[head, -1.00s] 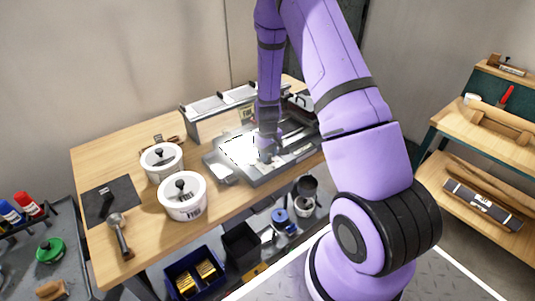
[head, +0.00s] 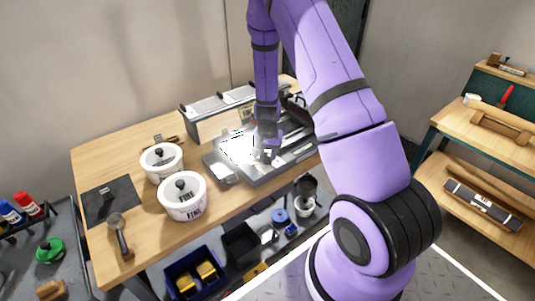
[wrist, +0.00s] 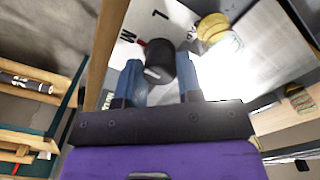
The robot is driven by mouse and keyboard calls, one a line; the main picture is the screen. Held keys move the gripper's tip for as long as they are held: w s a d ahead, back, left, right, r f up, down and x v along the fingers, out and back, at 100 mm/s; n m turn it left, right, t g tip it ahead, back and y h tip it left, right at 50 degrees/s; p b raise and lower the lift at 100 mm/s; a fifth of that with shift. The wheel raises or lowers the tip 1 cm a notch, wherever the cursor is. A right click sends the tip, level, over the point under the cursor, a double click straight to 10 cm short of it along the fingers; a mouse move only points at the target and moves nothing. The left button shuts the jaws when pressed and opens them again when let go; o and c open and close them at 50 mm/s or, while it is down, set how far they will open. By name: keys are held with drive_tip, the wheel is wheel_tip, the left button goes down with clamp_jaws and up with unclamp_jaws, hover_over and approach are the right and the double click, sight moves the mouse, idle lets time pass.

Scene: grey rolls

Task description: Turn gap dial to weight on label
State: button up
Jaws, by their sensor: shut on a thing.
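The gap dial (wrist: 160,62) shows in the wrist view as a black round knob with a pale mark on its face. It stands on a pale panel with dark letters (wrist: 127,36), and a small red mark is beside it. My gripper (wrist: 160,70) has its blue fingers on both sides of the knob and is shut on it. In the head view my gripper (head: 266,153) is down at the grey machine (head: 225,174) on the bench, and the dial cannot be made out there. I cannot read a weight label in either view.
Two white lidded pots (head: 182,203) (head: 161,163), the front one marked FINE, stand left of the machine on the wooden bench (head: 145,245). A scoop-like tool (head: 121,238) lies at the front left. A yellow round part (wrist: 213,27) is close to the dial.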

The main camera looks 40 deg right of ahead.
sight(267, 154)
drive_tip(key=m, duration=0.5)
drive_tip(key=shift+m, duration=0.3)
drive_tip(key=m, duration=0.5)
idle(0.4)
drive_tip(key=o, duration=0.9)
wheel_tip(267, 154, up, 11)
drive_tip(key=shift+f, duration=0.1)
idle(0.4)
